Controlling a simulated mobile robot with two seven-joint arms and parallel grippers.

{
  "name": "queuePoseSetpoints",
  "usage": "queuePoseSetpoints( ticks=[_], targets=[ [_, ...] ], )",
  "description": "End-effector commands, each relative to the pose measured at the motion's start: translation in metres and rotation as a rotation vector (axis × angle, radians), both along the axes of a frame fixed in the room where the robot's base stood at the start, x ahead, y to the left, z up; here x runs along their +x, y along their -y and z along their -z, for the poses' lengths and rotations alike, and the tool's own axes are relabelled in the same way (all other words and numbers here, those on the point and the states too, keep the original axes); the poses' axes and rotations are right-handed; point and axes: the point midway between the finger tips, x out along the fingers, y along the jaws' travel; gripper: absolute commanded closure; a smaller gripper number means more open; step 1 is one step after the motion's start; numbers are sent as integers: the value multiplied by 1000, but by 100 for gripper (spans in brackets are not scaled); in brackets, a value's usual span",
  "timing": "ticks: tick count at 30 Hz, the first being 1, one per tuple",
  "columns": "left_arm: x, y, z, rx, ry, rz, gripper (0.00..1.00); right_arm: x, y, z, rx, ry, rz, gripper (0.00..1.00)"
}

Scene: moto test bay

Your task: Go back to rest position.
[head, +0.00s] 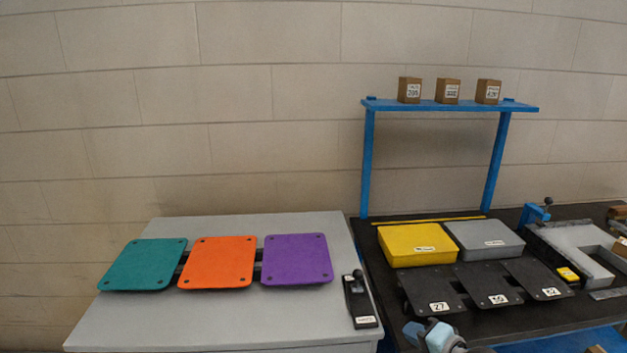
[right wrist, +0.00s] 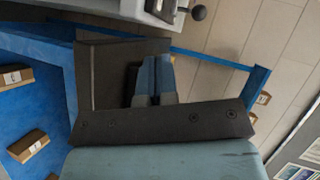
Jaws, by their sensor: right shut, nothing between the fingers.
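My right gripper (head: 435,337) shows at the bottom edge of the head view, in front of the black bench and below the plate marked 27; most of its arm is cut off. In the right wrist view the two blue fingers of the right gripper (right wrist: 157,78) are together with nothing between them. It holds no object. My left gripper is in neither view.
A grey table (head: 220,318) bears teal (head: 143,264), orange (head: 217,262) and purple (head: 298,259) plates. The black bench (head: 540,322) bears a yellow box (head: 415,245), grey box (head: 485,240) and black plates (head: 432,292). A blue shelf (head: 450,107) stands behind.

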Motion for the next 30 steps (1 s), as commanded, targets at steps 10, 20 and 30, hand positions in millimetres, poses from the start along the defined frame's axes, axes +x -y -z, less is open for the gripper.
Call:
queuePoseSetpoints(
  ticks=[10, 20, 30],
  targets=[
    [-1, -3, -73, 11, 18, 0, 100, -193, -36, 67, -786, 138, -158, 100],
    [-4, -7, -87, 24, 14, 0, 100, -287, -53, 66, -1155, 251, -325, 100],
    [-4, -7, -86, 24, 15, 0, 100, -290, -54, 67, -1171, 259, -331, 100]
  ],
)
